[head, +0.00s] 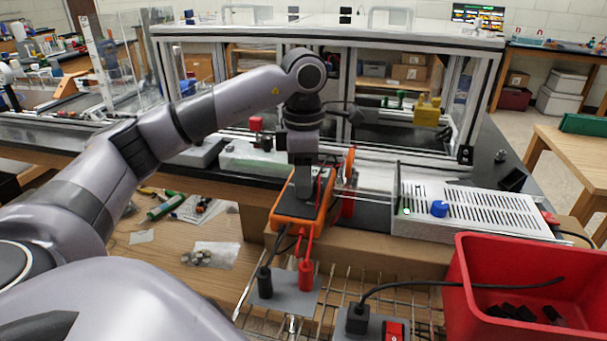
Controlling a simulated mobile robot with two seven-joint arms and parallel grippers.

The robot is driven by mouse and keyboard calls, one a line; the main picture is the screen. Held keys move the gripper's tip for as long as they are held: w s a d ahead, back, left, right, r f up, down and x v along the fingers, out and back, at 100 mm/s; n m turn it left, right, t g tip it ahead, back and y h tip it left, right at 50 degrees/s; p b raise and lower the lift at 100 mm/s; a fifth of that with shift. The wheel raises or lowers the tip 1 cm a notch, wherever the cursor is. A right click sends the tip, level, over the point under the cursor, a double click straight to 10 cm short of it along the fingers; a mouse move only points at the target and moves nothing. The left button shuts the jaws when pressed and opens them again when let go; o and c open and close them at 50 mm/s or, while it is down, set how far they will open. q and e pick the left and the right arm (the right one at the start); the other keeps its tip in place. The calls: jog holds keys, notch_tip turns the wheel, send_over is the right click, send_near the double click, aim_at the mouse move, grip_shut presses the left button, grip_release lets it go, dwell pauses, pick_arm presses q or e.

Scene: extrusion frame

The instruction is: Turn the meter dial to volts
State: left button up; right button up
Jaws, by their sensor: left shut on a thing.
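The orange meter (293,224) lies on a cardboard-brown surface in the middle of the head view, with a dark face. My left gripper (303,196) points straight down onto the meter's face and is shut on the meter dial. The gripper hides the dial, so its pointer and setting cannot be read. A red lead and a black lead run from the meter's near end to a red plug (305,276) and a black plug (265,283) on a grey plate. My right gripper is not in view.
A white slotted power unit (480,212) with a blue knob stands to the right of the meter. A red bin (540,262) holding dark pieces is at the lower right. A glass-walled extrusion frame (340,30) stands behind. Loose parts lie on the wooden table (165,262).

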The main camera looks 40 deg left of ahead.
pick_arm(q)
jog(key=shift+m, duration=1.2)
jog(key=o, duration=1.1)
jog(key=shift+c, duration=0.2)
jog(key=shift+r+p, duration=0.65)
jog(key=shift+r, duration=3)
